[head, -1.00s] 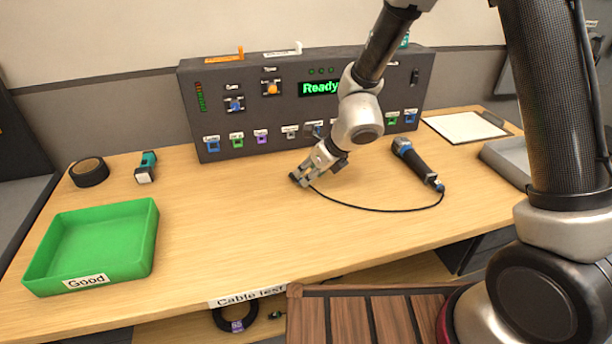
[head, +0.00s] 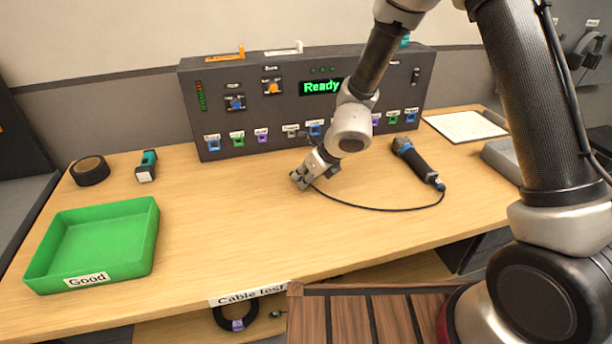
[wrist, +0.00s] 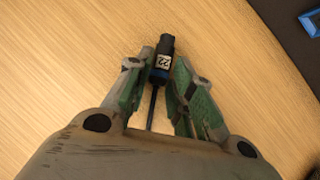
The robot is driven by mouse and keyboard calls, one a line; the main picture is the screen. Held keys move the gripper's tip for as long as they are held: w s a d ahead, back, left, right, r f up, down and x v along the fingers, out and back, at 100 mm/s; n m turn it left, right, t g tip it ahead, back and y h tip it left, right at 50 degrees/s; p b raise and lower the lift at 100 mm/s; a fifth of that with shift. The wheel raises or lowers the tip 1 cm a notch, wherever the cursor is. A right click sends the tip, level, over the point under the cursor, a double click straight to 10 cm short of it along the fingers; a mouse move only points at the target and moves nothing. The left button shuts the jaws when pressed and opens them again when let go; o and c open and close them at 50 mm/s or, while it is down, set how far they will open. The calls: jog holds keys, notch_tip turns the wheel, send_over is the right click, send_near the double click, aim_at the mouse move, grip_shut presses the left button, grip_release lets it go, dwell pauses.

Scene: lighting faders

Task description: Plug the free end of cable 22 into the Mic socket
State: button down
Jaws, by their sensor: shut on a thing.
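My gripper (head: 301,178) is low over the table in front of the test panel (head: 218,100). In the wrist view my gripper (wrist: 163,85) is shut on the dark plug of cable 22 (wrist: 163,60), which has a white label reading 22. The black cable (head: 375,208) runs from my gripper in a curve to the right, to a dark microphone-like handle (head: 415,160) with a blue band lying on the table. A row of coloured sockets lines the panel's lower front, including a blue one (head: 213,145). Their labels are too small to read, so I cannot tell which is Mic.
A green tray labelled Good (head: 140,262) sits at the front left. Black tape (head: 90,171) and a small green-and-black item (head: 146,166) lie behind it. A white sheet (head: 465,126) and grey tray (head: 500,160) are at the right.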

jog(key=shift+s+r, duration=0.1)
jog(key=shift+r, duration=2.45)
